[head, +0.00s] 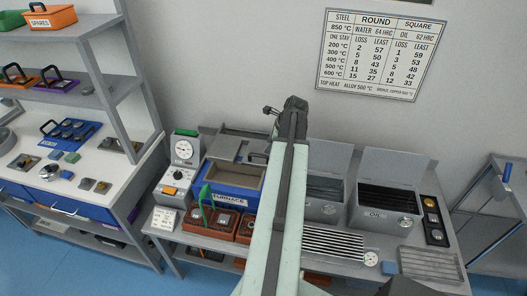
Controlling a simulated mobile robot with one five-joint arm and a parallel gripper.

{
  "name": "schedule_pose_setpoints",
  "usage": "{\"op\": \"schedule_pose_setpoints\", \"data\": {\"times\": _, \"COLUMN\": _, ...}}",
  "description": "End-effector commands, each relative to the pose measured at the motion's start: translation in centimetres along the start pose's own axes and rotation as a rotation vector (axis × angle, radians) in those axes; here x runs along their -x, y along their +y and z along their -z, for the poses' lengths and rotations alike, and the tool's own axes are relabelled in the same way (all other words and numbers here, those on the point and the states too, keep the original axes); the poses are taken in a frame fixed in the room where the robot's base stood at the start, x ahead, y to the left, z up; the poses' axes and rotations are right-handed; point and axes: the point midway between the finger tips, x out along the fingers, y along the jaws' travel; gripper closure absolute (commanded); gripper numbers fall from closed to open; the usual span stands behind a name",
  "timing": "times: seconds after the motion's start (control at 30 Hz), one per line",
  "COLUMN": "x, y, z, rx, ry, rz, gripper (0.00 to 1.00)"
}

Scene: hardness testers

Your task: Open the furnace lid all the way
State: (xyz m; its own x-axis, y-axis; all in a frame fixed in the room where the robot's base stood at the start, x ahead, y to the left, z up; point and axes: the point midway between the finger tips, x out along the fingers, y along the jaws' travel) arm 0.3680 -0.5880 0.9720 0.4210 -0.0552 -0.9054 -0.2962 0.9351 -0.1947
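The blue furnace (229,197), with its name plate in front, stands on the bench left of my arm. Its tan-rimmed chamber (237,179) is uncovered. A grey plate (228,148), which looks like the lid, stands up at the furnace's back edge; its exact angle is hard to tell. A dark handle (257,157) shows at the plate's right side, close to my arm. My gripper (271,111) is at the far end of my raised pale arm, above and right of the plate. It appears apart from the plate. The fingers are too small to tell open from shut.
A dial and control box (176,178) stands left of the furnace. Red-brown trays (196,221) with a green upright piece sit in front. Two grey open-lidded tanks, one marked oil (377,213), stand right of my arm. A shelf unit (95,84) is at left.

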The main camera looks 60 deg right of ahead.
Motion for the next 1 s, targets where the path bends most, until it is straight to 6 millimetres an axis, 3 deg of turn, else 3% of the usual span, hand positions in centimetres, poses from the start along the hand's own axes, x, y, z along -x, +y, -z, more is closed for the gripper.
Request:
{"op": "schedule_pose_setpoints", "data": {"times": 0.27, "x": -1.8, "y": 0.1, "z": 0.2, "rx": 0.001, "ry": 0.000, "rz": 0.000, "gripper": 0.62}}
{"op": "schedule_pose_setpoints", "data": {"times": 0.6, "x": -7.6, "y": 0.1, "z": 0.3, "rx": 0.002, "ry": 0.001, "rz": -0.001, "gripper": 0.62}}
{"op": "schedule_pose_setpoints", "data": {"times": 0.9, "x": -7.8, "y": 0.0, "z": 0.1, "rx": 0.002, "ry": 0.001, "rz": 0.000, "gripper": 0.62}}
{"op": "schedule_pose_setpoints", "data": {"times": 0.93, "x": -7.8, "y": 0.0, "z": 0.1, "rx": 0.002, "ry": 0.001, "rz": 0.000, "gripper": 0.65}}
{"op": "schedule_pose_setpoints", "data": {"times": 1.0, "x": -7.8, "y": 0.0, "z": 0.1, "rx": 0.002, "ry": 0.001, "rz": 0.000, "gripper": 0.84}}
